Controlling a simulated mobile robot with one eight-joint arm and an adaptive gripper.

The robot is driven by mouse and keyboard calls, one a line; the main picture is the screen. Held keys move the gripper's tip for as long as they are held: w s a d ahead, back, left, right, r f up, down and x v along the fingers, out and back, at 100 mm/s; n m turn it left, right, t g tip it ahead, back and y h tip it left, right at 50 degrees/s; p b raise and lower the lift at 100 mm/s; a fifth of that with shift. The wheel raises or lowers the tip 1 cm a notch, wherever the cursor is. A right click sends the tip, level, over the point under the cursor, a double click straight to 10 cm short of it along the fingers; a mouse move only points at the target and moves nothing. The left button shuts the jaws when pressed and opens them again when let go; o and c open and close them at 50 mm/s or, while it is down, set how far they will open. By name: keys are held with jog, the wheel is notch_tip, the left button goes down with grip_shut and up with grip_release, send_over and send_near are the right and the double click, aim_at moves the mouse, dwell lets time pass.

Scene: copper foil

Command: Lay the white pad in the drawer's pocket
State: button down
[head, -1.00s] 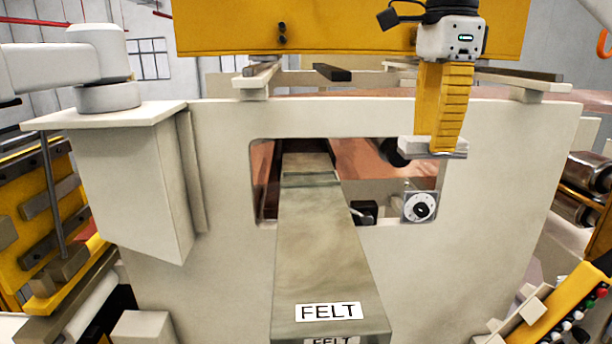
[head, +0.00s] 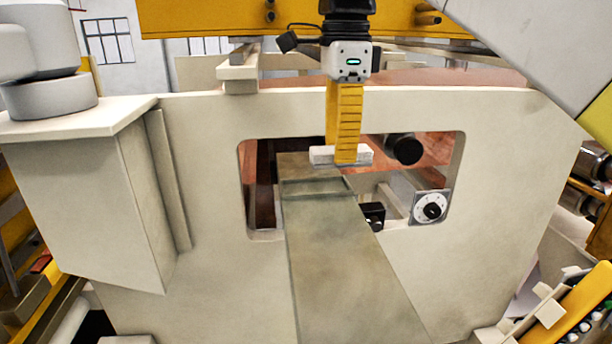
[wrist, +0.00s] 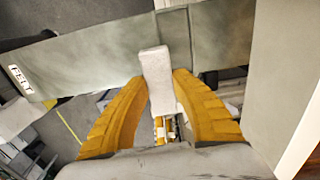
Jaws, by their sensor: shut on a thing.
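The white pad (head: 322,155) is a small pale block. My gripper (head: 346,155) is shut on it and holds it at the window, in line with the far part of the drawer. The pad also shows between the yellow fingers in the wrist view (wrist: 157,72), its far end overlapping the drawer's edge. The drawer (head: 335,260) is a long grey-green metal piece reaching out through the window. A raised cross edge (head: 315,187) marks its far section, probably the pocket, partly hidden by the pad. I cannot tell the pad's height above it. The drawer's FELT label (wrist: 20,79) shows in the wrist view.
A cream panel (head: 210,130) frames the window on all sides. Right of the drawer are a small black block (head: 373,215), a dial (head: 430,207) and a dark roller end (head: 405,149). A yellow beam (head: 220,18) crosses above.

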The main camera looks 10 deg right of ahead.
aim_at(317, 196)
jog(key=a, duration=0.1)
jog(key=w+a+f, duration=0.1)
jog(key=a+f, duration=0.1)
jog(key=shift+w, duration=0.3)
jog(key=shift+a+f, duration=0.1)
jog(key=shift+s+f, duration=0.2)
jog(key=shift+f, duration=0.15)
notch_tip(317, 196, down, 3)
jog(key=shift+f+p, duration=0.15)
jog(key=shift+p, duration=0.3)
jog(key=c, duration=1.2)
grip_release()
jog(key=shift+o, duration=0.3)
jog(key=shift+w, duration=0.1)
